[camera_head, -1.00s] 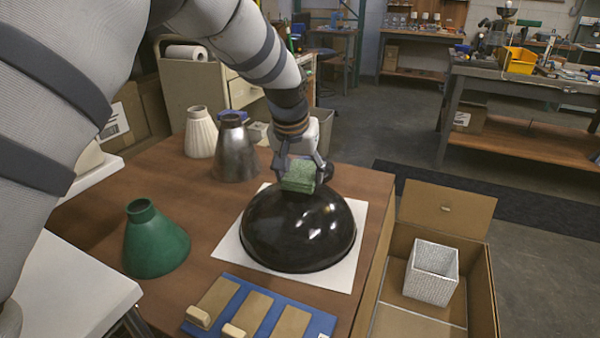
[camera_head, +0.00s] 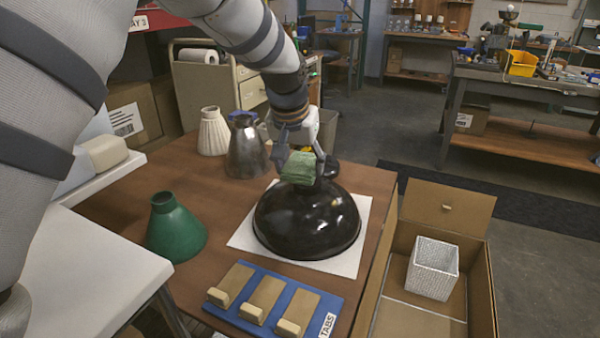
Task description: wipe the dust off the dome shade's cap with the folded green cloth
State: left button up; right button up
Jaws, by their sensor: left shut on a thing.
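The black dome shade (camera_head: 308,222) sits dome-up on a white sheet (camera_head: 346,262) on the brown table. My left gripper (camera_head: 300,160) is above the top of the dome, shut on the folded green cloth (camera_head: 298,168). The cloth is at the crown of the dome and looks tilted; I cannot tell whether it touches. The cap is hidden behind the cloth and fingers. No dust can be made out at this size. My right gripper is not in view.
A green cone shade (camera_head: 175,230), a metal shade (camera_head: 246,148) and a cream pleated shade (camera_head: 213,132) stand to the left. A blue tray (camera_head: 262,312) with tan blocks lies in front. An open cardboard box (camera_head: 392,290) holding a white textured box (camera_head: 432,268) is right.

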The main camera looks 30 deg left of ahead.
pick_arm(q)
jog(key=shift+s+r, duration=0.1)
jog(key=shift+r, duration=1.8)
